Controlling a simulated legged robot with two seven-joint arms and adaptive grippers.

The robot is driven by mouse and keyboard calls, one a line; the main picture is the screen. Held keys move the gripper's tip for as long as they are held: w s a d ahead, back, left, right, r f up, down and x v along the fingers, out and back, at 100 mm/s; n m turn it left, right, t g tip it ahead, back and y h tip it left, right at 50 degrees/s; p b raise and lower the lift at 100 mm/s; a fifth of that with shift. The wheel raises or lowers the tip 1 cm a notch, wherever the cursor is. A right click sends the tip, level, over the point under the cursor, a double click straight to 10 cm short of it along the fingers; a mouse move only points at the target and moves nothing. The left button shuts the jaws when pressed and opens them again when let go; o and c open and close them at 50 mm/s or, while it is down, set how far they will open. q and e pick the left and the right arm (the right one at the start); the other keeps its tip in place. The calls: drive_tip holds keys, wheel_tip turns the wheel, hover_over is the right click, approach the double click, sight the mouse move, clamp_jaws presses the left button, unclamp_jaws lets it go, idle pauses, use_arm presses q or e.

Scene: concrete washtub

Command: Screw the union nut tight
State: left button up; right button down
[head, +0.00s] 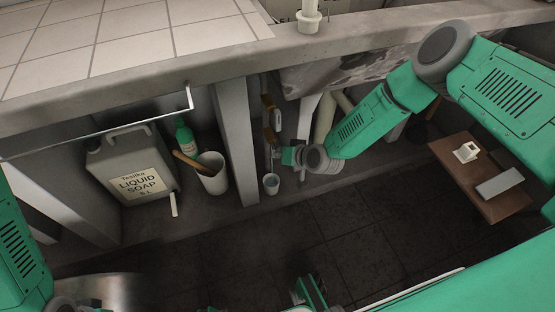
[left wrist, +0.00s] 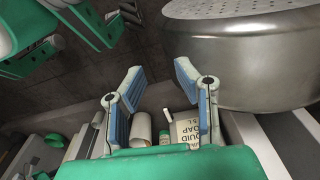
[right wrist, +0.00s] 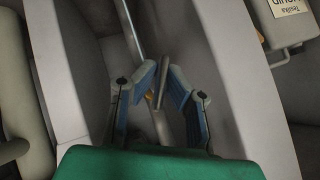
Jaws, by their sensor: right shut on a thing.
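A vertical pipe run with brass-coloured fittings (head: 267,101) and a small pale meter (head: 277,120) stands beside a grey post under the counter. I cannot tell which fitting is the union nut. My right gripper (head: 288,156) is at the lower end of this pipe run. In the right wrist view, the right gripper (right wrist: 162,84) is shut on a narrow grey metal bar (right wrist: 163,78), with a bit of brass (right wrist: 149,98) behind its fingers. My left gripper (left wrist: 158,83) is open and empty, away from the pipe, near a large metal basin (left wrist: 240,65).
A small bucket (head: 271,184) stands below the pipe. A grey soap canister (head: 133,165), a green bottle (head: 185,137) and a white bin (head: 212,175) stand left of the post (head: 237,140). A wooden board (head: 480,180) lies right. The tiled floor (head: 330,255) is mostly clear.

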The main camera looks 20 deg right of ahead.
drive_tip(key=shift+s+d+f+m+y+b, duration=0.2)
drive_tip(key=shift+f+m+y+b, duration=0.25)
drive_tip(key=shift+y+b, duration=0.35)
drive_tip(key=shift+m+y+b, duration=0.35)
drive_tip(key=shift+y+b, duration=0.25)
drive_tip(key=m+y, duration=0.1)
drive_tip(key=m+t+y, duration=0.1)
drive_tip(key=y, duration=0.1)
drive_tip(key=shift+a+r+m+t+y, duration=0.2)
drive_tip(key=shift+m+t+y, duration=0.1)
drive_tip(key=shift+m, duration=0.1)
use_arm(q)
drive_tip(key=shift+f, duration=1.95)
use_arm(e)
drive_tip(key=shift+w+d+r+m+t+y, duration=0.1)
drive_tip(key=shift+w+m+t+y, duration=0.05)
drive_tip(key=shift+m+t+y, duration=0.8)
drive_tip(key=shift+m, duration=0.25)
drive_tip(key=c, duration=1.7)
unclamp_jaws()
drive_tip(key=shift+r+y, duration=0.1)
drive_tip(key=shift+y, duration=0.15)
